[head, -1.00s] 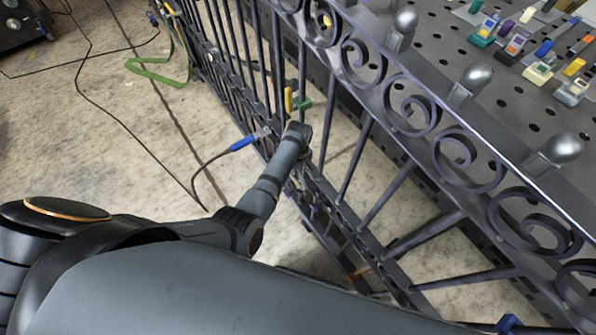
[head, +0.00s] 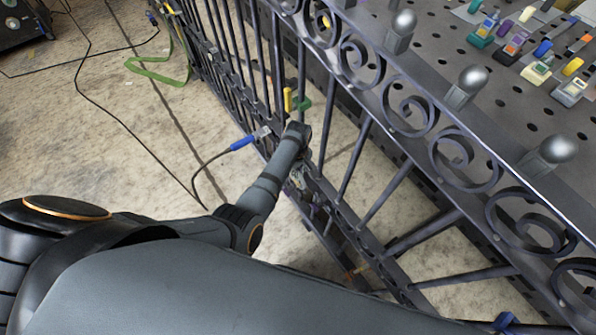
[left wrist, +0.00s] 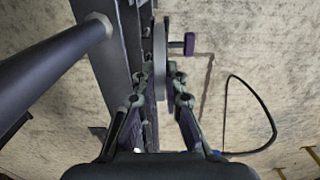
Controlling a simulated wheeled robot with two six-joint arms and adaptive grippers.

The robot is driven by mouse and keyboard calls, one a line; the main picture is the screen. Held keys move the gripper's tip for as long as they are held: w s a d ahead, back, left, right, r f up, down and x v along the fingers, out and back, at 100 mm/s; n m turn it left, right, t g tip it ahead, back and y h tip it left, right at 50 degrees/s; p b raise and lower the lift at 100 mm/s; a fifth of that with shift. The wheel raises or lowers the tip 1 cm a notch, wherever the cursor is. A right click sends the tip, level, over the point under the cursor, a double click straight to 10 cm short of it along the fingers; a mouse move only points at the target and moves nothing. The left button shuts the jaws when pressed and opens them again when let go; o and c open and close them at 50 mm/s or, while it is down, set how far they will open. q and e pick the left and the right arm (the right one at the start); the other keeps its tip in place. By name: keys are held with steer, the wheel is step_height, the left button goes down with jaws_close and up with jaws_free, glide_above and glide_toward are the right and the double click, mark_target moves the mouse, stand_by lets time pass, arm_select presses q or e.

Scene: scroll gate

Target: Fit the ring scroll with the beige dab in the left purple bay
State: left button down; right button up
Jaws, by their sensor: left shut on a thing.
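My left gripper (left wrist: 161,82) is shut on a grey ring scroll (left wrist: 160,48), seen almost edge-on between the fingertips in the left wrist view. I cannot make out a beige dab on it. The scroll is close beside the gate's dark rail (left wrist: 105,50); I cannot tell if it touches or is seated. A purple block (left wrist: 190,43) on a short stub stands just right of the scroll. In the head view my left gripper (head: 301,178) is low at the gate (head: 345,185), largely hidden by my arm. My right gripper is not in view.
A yellow and green clip (head: 297,101) and a blue-handled tool (head: 241,144) with a cable are near my left wrist. Bare floor (head: 100,150) is at left.

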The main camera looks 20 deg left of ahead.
arm_select(q)
steer(key=shift+f+b, duration=0.8)
steer(key=shift+f, duration=0.65)
stand_by(1.0)
steer(key=c, duration=1.4)
jaws_free()
steer(key=shift+o, duration=0.3)
step_height(320, 180, up, 8)
steer(key=shift+f, duration=0.25)
